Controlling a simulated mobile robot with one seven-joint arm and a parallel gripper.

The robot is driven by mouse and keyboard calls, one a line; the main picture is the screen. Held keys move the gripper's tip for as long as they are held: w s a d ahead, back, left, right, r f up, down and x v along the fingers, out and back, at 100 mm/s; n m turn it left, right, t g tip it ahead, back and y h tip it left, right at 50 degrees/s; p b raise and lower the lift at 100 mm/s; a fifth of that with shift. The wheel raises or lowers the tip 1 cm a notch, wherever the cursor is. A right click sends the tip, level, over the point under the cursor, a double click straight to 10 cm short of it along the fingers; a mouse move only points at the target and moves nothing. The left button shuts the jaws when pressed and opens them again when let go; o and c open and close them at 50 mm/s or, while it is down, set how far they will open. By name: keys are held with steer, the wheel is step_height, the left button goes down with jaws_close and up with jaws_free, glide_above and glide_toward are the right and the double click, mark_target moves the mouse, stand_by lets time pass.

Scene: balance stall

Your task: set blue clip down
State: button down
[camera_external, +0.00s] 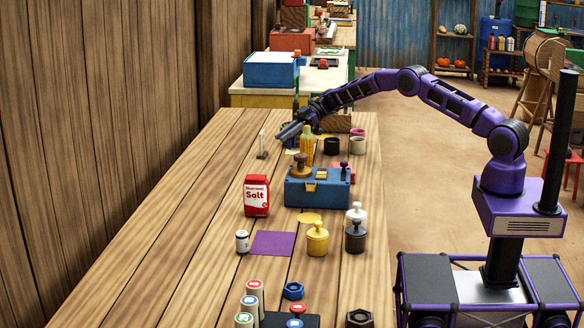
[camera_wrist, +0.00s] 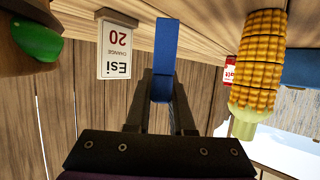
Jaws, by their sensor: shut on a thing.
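The blue clip (camera_wrist: 165,45) is a flat blue bar in the wrist view. My gripper (camera_wrist: 162,85) is shut on its near end, with a dark finger on each side. The clip's far end reaches toward the wooden table; I cannot tell whether it touches. In the external view my gripper (camera_external: 288,131) hangs low over the far part of the table (camera_external: 190,220), beside the corn cob. The clip is too small there to make out surely.
The corn cob (camera_wrist: 258,70) stands close to the right of the clip, and an "Esi 20" sign (camera_wrist: 117,48) to its left. A green item (camera_wrist: 36,40) is farther left. Nearer in the external view are a blue balance box (camera_external: 318,192) and a salt packet (camera_external: 256,196). The table's left side is clear.

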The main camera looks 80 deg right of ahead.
step_height(320, 180, down, 3)
steer(key=shift+r, duration=0.1)
steer(key=c, duration=0.8)
jaws_free()
steer(key=v, duration=1.2)
steer(key=shift+r, duration=0.1)
